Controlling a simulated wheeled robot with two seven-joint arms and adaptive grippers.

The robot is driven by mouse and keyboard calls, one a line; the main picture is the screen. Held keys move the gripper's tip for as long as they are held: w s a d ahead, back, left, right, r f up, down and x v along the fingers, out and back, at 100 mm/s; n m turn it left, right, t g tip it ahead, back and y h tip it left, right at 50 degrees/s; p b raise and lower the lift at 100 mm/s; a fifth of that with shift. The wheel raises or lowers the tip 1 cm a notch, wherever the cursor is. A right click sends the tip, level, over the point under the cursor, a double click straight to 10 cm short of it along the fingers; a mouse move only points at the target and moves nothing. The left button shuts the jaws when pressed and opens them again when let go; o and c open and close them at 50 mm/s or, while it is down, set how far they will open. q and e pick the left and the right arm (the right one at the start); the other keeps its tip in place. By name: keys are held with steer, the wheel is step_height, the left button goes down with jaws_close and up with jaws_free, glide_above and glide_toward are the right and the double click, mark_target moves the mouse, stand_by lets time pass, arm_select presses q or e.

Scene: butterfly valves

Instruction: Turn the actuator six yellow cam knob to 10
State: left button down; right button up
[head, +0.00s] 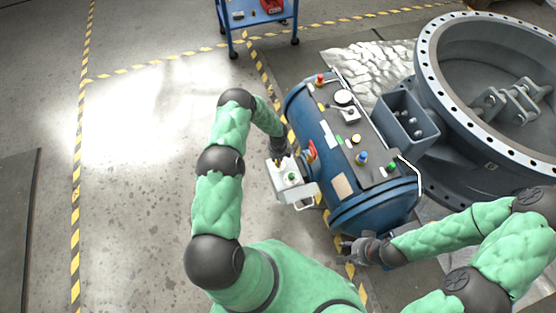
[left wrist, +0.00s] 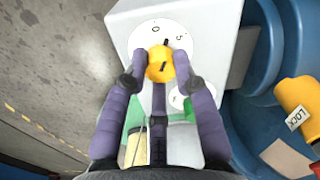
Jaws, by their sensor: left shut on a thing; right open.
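The yellow cam knob (left wrist: 160,62) sits on a round white dial (left wrist: 150,36) on a pale box (left wrist: 222,22) in the left wrist view. The marks 0 and 5 show on the dial; other marks are hidden by the knob and fingers. A black pointer mark on the knob's upper edge points up and slightly right, between 0 and 5. My left gripper (left wrist: 160,76) is shut on the knob, one finger on each side. In the head view my left gripper (head: 281,160) is over the box (head: 296,186), covering the knob. My right gripper (head: 354,247) is open and empty near the cylinder's near end.
A blue cylinder (head: 345,205) carries a dark panel with several coloured knobs and buttons. A yellow tagged part (left wrist: 298,104) is right of the box. A large flanged valve (head: 425,85) stands at the right. A blue cart (head: 262,14) stands behind. Floor at left is clear.

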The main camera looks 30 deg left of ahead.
arm_select(q)
steer(key=m, duration=0.4)
steer(key=shift+w+a+r+m, duration=0.1)
steer(key=shift+w+a+m, duration=0.1)
steer(key=shift+a+m, duration=0.1)
steer(key=m, duration=0.4)
steer(key=shift+w, duration=0.1)
steer(key=m, duration=0.5)
steer(key=shift+w+d+r, duration=0.1)
steer(key=shift+w+d+m, duration=0.1)
steer(key=shift+m, duration=2.2)
steer(key=c, duration=1)
jaws_free()
steer(key=shift+d, duration=0.2)
steer(key=shift+s, duration=0.2)
